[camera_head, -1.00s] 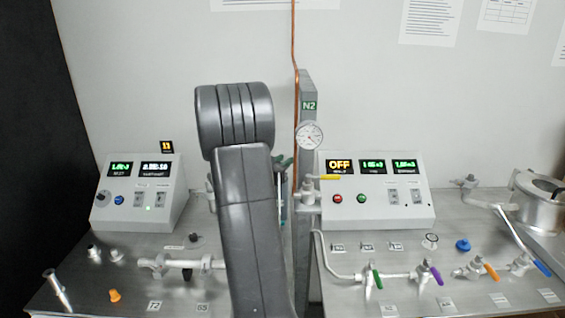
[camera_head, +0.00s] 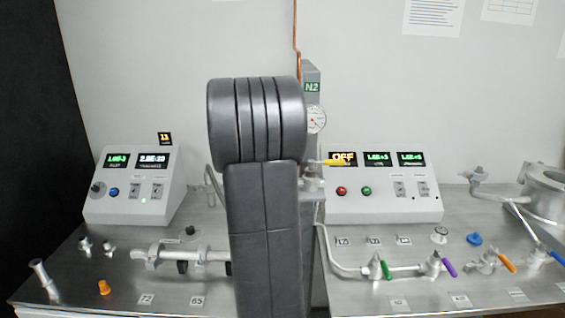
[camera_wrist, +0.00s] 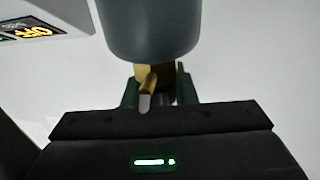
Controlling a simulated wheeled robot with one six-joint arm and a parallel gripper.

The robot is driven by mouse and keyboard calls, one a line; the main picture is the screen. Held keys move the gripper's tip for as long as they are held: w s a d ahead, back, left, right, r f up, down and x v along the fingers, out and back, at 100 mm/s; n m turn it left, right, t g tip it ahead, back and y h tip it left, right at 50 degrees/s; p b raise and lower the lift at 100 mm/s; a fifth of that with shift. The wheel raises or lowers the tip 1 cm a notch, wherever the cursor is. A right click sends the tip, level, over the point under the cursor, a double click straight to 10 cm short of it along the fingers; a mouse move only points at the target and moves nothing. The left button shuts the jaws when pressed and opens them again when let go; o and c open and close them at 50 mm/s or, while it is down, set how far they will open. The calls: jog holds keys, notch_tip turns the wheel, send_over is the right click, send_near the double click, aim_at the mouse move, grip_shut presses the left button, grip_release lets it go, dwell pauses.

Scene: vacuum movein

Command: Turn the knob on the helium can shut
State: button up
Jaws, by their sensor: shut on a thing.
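A dark grey rounded cylinder, which I take for the helium can (camera_wrist: 150,30), fills the upper middle of the wrist view. A brass fitting (camera_wrist: 168,75) with a pale-tipped piece joins its end. My gripper (camera_wrist: 160,92) is shut on this brass part, its dark green fingers on either side. I cannot tell exactly which piece is the knob, or its turn position. In the head view my arm hides the can and gripper.
In the head view a control box (camera_head: 385,185) with an OFF display stands right of my arm, another box (camera_head: 135,190) at left. A grey N2 post (camera_head: 312,75) with a gauge stands close behind. Pipes with coloured valve handles (camera_head: 447,267) lie at front right.

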jog(key=shift+f+n+y+b, duration=0.2)
jog(key=shift+n+y+b, duration=0.3)
jog(key=shift+y+b, duration=0.4)
jog(key=shift+a+r+b, duration=0.1)
jog(key=shift+r+b, duration=0.1)
jog(key=shift+b, duration=0.2)
jog(key=o, duration=1)
notch_tip(320, 180, up, 10)
jog(key=p, duration=0.4)
jog(key=shift+p, duration=0.3)
jog(key=shift+c, duration=0.2)
